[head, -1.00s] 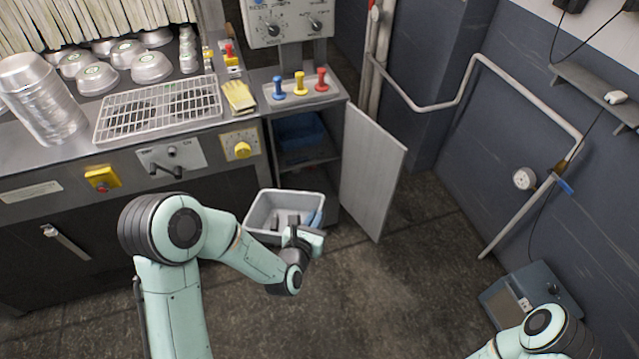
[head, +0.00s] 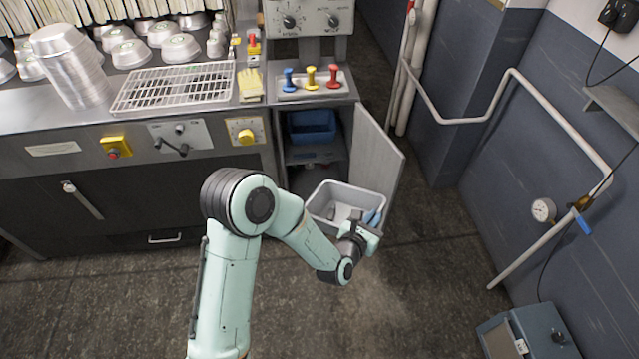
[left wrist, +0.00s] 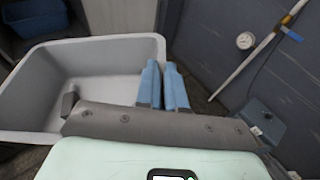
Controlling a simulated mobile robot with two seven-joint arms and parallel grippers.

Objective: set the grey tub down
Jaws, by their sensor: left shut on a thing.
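The grey tub (head: 322,213) is an open, light grey box in front of the open cabinet. It looks roughly level. In the left wrist view the tub (left wrist: 85,55) fills the left side, and no load shows on the part of its floor in sight. My left gripper (head: 372,217) is at the tub's near right side. Its blue fingers (left wrist: 163,75) are shut on the tub's wall at the rim. The tub's underside is hidden, so I cannot tell whether it touches the floor. My right gripper is out of view.
The open cabinet holds a blue bin (head: 312,126) on its upper shelf. The cabinet door (head: 377,150) stands open behind the tub. Dark floor (head: 430,290) is clear to the right, up to a blue-grey device (head: 525,335) by the wall.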

